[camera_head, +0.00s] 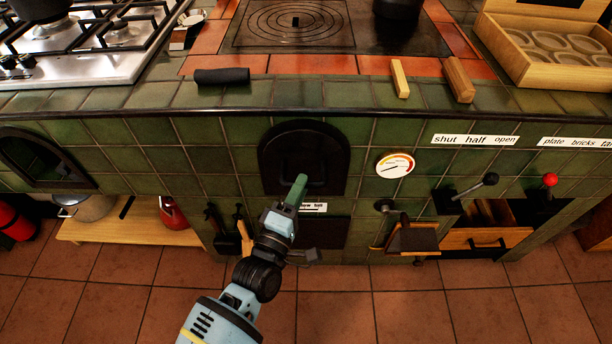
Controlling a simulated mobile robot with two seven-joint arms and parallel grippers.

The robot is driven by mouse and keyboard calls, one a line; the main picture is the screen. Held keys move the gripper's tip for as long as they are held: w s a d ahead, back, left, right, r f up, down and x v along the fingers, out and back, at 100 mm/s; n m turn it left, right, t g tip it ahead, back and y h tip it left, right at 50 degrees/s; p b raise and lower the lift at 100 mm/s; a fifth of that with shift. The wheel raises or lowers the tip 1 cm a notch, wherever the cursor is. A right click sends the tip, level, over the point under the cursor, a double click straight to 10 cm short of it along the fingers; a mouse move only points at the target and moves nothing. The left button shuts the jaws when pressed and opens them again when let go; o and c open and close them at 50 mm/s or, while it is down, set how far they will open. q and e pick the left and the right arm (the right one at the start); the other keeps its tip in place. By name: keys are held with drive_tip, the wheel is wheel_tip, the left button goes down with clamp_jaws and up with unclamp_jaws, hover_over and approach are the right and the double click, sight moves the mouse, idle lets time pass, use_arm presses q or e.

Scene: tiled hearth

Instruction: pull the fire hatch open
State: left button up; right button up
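The fire hatch (303,150) is a black arched door in the green tiled front of the hearth. It looks shut, lying flat in its frame. Its dark handle (285,182) shows low on the door, partly hidden by my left gripper (297,191). My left arm comes up from the bottom, and the green tip of the gripper is at the handle. I cannot tell whether it touches the handle or whether the fingers are closed round it. My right gripper is out of view.
A dial gauge (395,164) sits right of the hatch, with a black-knobbed lever (490,179) and a red-knobbed lever (550,180) further right. A dark roll (222,76) and wooden blocks (400,78) lie on the ledge above. Floor in front is clear.

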use_arm(q)
drive_tip(key=shift+x, duration=2)
drive_tip(key=shift+c, duration=0.4)
clamp_jaws()
